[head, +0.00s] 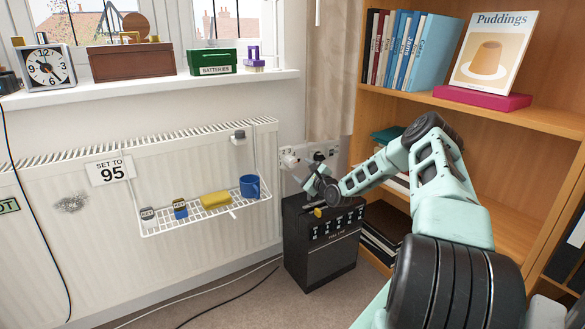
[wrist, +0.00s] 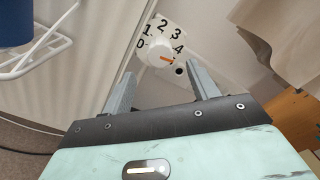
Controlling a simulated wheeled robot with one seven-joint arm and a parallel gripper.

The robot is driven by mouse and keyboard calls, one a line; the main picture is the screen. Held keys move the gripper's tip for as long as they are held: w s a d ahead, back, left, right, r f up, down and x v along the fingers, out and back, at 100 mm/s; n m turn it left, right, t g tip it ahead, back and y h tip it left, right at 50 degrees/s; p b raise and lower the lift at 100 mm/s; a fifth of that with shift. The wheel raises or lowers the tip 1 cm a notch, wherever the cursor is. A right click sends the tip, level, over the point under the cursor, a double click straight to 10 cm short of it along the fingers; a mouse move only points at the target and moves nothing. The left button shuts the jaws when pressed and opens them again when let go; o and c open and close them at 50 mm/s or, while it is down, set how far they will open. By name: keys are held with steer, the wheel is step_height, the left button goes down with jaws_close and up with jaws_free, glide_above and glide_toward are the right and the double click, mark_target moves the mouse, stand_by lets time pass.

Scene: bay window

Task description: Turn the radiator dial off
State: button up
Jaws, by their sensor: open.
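The radiator dial (wrist: 158,48) is a white round knob with a short orange mark, on a white plate numbered 0 to 4 in the wrist view. The mark points to the lower right, nearest the 4 and a black dot. In the head view the dial (head: 289,160) sits on the wall right of the white radiator (head: 110,240). My gripper (wrist: 161,78) is open and empty, its two fingertips apart, with the dial just beyond the gap between them. In the head view my gripper (head: 314,172) is beside the dial, above the black amplifier. I cannot tell whether it touches anything.
The black amplifier (head: 325,255) stands on the floor below my gripper. A white wire rack (head: 190,227) hangs on the radiator with a blue mug (head: 250,187) and a yellow sponge (head: 215,200). A wooden bookcase (head: 495,115) stands close on the right.

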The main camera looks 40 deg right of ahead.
mark_target(293, 164)
steer(key=b+x, duration=0.1)
steer(key=x, duration=0.6)
steer(key=shift+w+b, duration=0.3)
steer(key=c, duration=1)
